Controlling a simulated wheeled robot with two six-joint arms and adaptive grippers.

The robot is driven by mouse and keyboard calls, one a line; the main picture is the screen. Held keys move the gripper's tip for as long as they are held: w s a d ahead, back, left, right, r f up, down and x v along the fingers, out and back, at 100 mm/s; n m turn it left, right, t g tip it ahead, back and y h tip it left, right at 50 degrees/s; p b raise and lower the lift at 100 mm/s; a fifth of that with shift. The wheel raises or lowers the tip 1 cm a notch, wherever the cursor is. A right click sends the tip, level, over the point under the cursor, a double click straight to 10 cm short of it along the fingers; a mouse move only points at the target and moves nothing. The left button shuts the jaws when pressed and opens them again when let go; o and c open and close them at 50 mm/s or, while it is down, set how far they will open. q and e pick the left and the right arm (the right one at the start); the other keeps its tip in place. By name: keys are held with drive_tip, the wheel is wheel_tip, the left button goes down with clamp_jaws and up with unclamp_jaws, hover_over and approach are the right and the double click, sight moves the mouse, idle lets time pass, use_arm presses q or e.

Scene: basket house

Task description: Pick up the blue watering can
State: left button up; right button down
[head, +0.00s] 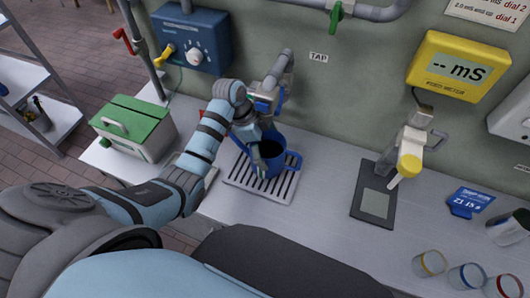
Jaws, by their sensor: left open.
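The blue watering can (273,167) stands on a slatted drain tray (258,187) at the foot of the back wall, with its handle loop on the right side. My left gripper (259,150) is open and reaches down over the can's top from the upper left. Its fingers overlap the can's mouth in the picture. I cannot tell whether they touch the can. The arm and gripper hide part of the can's left side and rim. My right gripper is not in view.
A grey tap pipe (284,66) comes down close behind the left gripper. A green-lidded box (137,125) is left; a probe stand on a dark base (373,204) is right. Several glasses (429,264) stand at the lower right. The counter between tray and stand is clear.

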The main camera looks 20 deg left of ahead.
use_arm(q)
drive_tip(key=x, duration=0.2)
drive_tip(key=shift+w+f, duration=0.1)
drive_tip(key=shift+f, duration=0.3)
drive_tip(key=shift+s, duration=0.2)
drive_tip(key=c, duration=1.7)
drive_tip(key=shift+r, duration=0.1)
